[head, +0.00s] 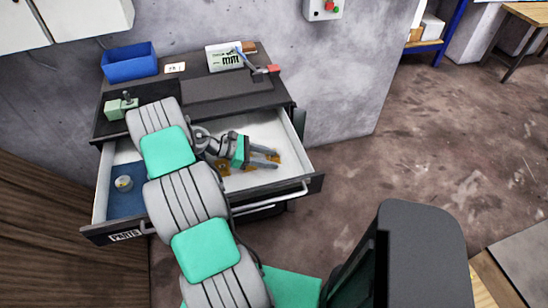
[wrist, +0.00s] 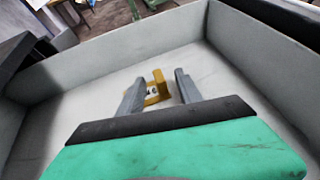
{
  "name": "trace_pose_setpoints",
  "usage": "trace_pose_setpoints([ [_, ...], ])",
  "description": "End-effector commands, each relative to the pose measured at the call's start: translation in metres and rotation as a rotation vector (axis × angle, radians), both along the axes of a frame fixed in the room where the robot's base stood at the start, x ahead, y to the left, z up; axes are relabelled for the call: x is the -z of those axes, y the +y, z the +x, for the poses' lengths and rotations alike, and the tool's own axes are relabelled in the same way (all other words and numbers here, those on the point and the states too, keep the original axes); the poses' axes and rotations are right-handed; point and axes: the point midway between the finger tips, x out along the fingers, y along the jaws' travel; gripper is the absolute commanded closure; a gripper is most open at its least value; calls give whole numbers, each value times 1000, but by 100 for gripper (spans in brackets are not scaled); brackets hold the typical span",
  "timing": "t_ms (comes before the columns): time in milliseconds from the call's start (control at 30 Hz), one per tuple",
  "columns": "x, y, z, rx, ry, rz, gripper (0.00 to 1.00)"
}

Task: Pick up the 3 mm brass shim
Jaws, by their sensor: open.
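My gripper (head: 275,159) is inside the open drawer (head: 290,183), low over its white floor. Its two grey fingers are apart. In the wrist view, a yellow-brass piece with dark holes (wrist: 157,88) lies between and just beyond the fingertips of my gripper (wrist: 159,80); I cannot see contact. In the head view, brass-coloured pieces show near the fingers, one at the fingertips (head: 274,156) and another beside the gripper body (head: 222,169). My arm and gripper partly cover them. No thickness marking is readable, so I cannot tell which is the 3 mm shim.
The drawer walls (wrist: 255,60) rise close around my gripper. A blue section (head: 127,199) at the drawer's left holds a small round item (head: 123,183).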

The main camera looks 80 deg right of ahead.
Motion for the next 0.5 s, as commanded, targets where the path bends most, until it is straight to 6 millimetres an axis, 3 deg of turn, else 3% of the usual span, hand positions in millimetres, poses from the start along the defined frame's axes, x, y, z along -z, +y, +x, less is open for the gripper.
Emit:
trace_pose_setpoints([
  [200,1,0,0,-1,-1,0,60],
  [500,1,0,0,-2,-1,0,84],
])
